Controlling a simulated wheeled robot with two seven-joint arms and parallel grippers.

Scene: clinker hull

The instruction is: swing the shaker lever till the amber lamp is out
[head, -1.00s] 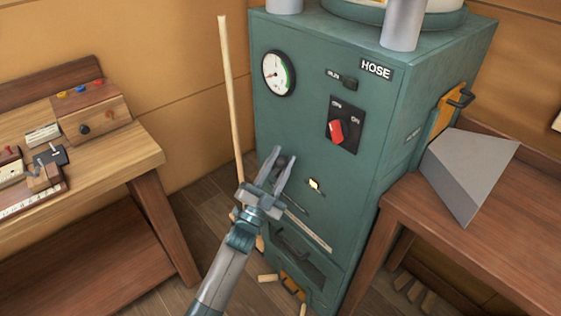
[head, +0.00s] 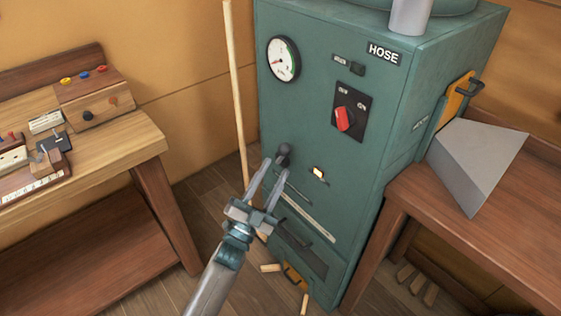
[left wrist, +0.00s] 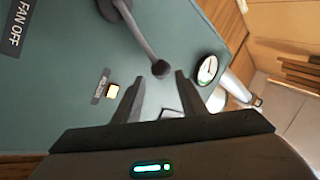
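The shaker lever has a dark ball knob (head: 284,150) and stands out from the front of the green cabinet (head: 310,120). In the left wrist view its grey shaft runs down to the knob (left wrist: 160,68). The amber lamp (head: 319,174) is lit, to the right of and below the knob; it also glows in the left wrist view (left wrist: 113,91). My left gripper (head: 277,167) is open and empty. Its fingertips point at the knob from just below, with the knob about centred beyond the gap (left wrist: 160,79). Contact cannot be told. My right gripper is out of view.
A round gauge (head: 283,59) and a red switch (head: 345,118) sit higher on the cabinet. A pale pole (head: 236,90) stands left of it. A wooden bench (head: 120,146) is at left; a brown table (head: 420,213) with a grey angular piece (head: 475,165) is at right.

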